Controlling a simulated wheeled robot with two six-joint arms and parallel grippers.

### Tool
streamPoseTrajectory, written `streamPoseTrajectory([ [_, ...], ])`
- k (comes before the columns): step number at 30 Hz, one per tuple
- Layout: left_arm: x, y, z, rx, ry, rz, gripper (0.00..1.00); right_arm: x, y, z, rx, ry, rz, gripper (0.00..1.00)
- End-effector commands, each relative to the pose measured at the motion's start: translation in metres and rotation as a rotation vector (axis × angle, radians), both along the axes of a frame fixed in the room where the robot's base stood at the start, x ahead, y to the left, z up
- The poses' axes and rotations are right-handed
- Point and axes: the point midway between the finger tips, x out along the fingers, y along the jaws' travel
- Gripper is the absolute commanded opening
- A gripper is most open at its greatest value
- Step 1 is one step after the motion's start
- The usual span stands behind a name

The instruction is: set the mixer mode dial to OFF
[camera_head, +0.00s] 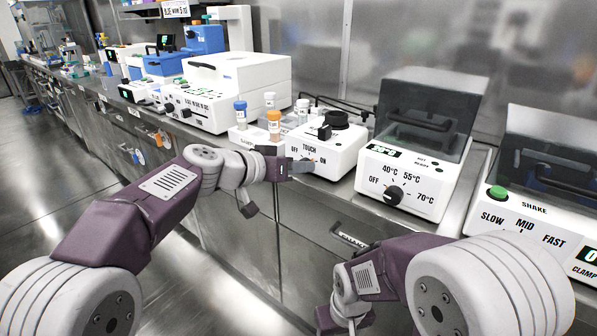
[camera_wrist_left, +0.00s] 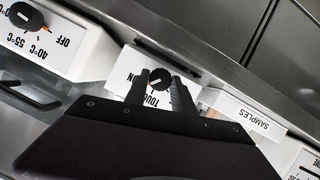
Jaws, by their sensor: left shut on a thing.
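The mixer (camera_head: 347,152) is a white box with a black round top, standing on the bench. Its front reads OFF on the left, TOUCH at the top and ON on the right. My left gripper (camera_head: 303,166) is at this front and covers the dial in the head view. In the left wrist view the black mode dial (camera_wrist_left: 160,78) sits between the fingers of my left gripper (camera_wrist_left: 159,88), which are shut on it. The dial's pale mark points toward the TOUCH lettering, not clearly at OFF. My right arm shows low in the head view; its fingertips are out of frame.
A heater (camera_head: 408,165) with a temperature dial (camera_head: 393,195) stands right of the mixer, and a shaker (camera_head: 530,222) beyond it. Capped vials (camera_head: 274,124) in a samples rack stand close on the left. The floor (camera_head: 60,190) before the bench is clear.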

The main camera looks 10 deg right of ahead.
Motion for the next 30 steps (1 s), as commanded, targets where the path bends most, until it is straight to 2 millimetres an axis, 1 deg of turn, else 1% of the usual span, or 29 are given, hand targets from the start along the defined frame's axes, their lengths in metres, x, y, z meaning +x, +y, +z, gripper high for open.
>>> streamPoseTrajectory([
  [1, 0.002, 0.001, -0.003, -0.028, 0.034, 0.002, 0.00, 0.000, 0.000, -0.006, 0.000, 0.000, 0.000, 0.55],
  [3, 0.002, 0.002, -0.003, -0.068, 0.086, 0.003, 0.00, 0.000, 0.000, -0.010, 0.000, 0.000, 0.000, 0.55],
  [30, 0.006, 0.004, -0.009, -0.596, 0.762, 0.003, 0.00, 0.000, 0.000, -0.054, 0.000, 0.000, 0.000, 0.55],
])
